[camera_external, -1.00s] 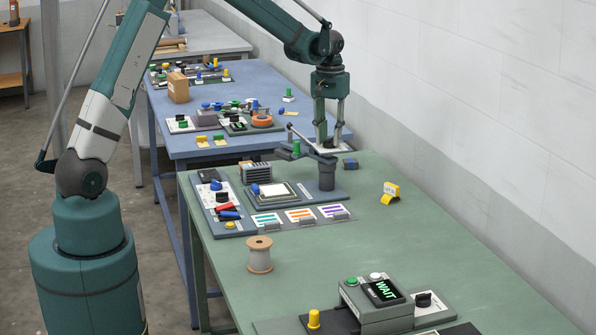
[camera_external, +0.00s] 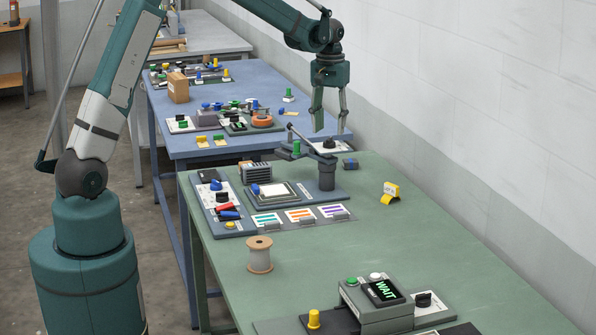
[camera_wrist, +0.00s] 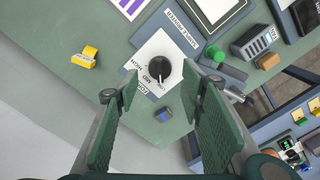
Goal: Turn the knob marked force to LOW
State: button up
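The force knob (camera_wrist: 159,68) is round and black, on a white plate (camera_wrist: 180,46) with dark lettering along one edge in the wrist view. The lettering is small and turned over, so I cannot surely tell which mark the knob's light pointer meets; the pointer faces the lettered edge. In the external view the knob (camera_external: 329,143) sits atop the press at the table's far end. My gripper (camera_external: 331,122) hangs above it, fingers apart and empty. In the wrist view my gripper's fingers (camera_wrist: 162,90) stand open either side of the plate, clear of the knob.
A green-topped post (camera_wrist: 214,53) and lever stand beside the knob. A small blue-grey block (camera_wrist: 163,115) and a yellow tag (camera_external: 390,192) lie on the green table nearby. A panel with several knobs (camera_external: 217,200) is left of the press. The wall runs along the right.

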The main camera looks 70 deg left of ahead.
aim_at(329, 139)
notch_tip(329, 139, up, 8)
jog(key=shift+r, duration=0.2)
dwell(0.4)
jog(key=shift+d, duration=0.1)
jog(key=s+d+r+m+t+b, duration=0.15)
jog(key=s+d+r, duration=0.25)
jog(key=s+d, duration=0.55)
jog(key=s+d+r+m+t+b, duration=0.15)
jog(key=s+d+r+m, duration=0.35)
jog(key=d, duration=0.8)
jog(key=s+d+f+t+b, duration=0.1)
jog(key=s+d+f, duration=0.2)
jog(key=s+d, duration=0.2)
jog(key=s+d+f+m+t, duration=0.1)
jog(key=s+d+f, duration=0.3)
jog(key=s, duration=0.5)
jog(key=s+d+f+m+t+b, duration=0.1)
jog(key=s+d+f+t, duration=0.1)
jog(key=s+d, duration=0.4)
jog(key=shift+s+d+f+b, duration=0.15)
jog(key=shift+s+f+b, duration=0.15)
jog(key=shift+s+f, duration=0.55)
jog(key=shift+r+m, duration=0.1)
jog(key=shift+m, duration=0.15)
dwell(1.6)
